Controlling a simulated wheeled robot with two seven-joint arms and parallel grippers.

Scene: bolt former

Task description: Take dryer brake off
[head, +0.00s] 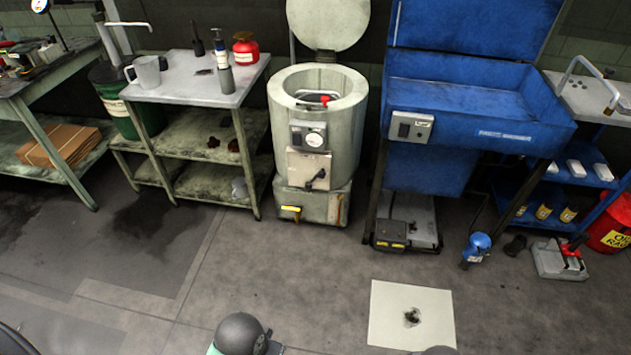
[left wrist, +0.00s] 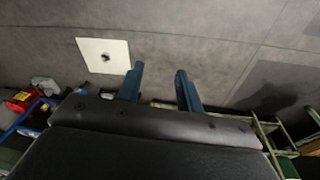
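A pale grey-green cylindrical machine, which looks like the dryer (head: 345,128), stands upright at the back middle in the head view. Its round lid (head: 328,22) is raised. A red handle (head: 325,99) shows at its open top. Its front has a control box with a dial (head: 309,136), a panel with a black lever (head: 317,178) and a yellow handle (head: 291,209) low down. I cannot tell which of these is the brake. My left gripper (left wrist: 159,69) is open and empty over the floor in the left wrist view, away from the dryer. My right gripper is out of view.
A metal table (head: 195,86) with a mug, bottles and a red can stands left of the dryer. A blue wash station (head: 460,100) with a floor pedal (head: 400,235) stands right. A white floor sheet (head: 385,320) lies in front. The floor before the dryer is clear.

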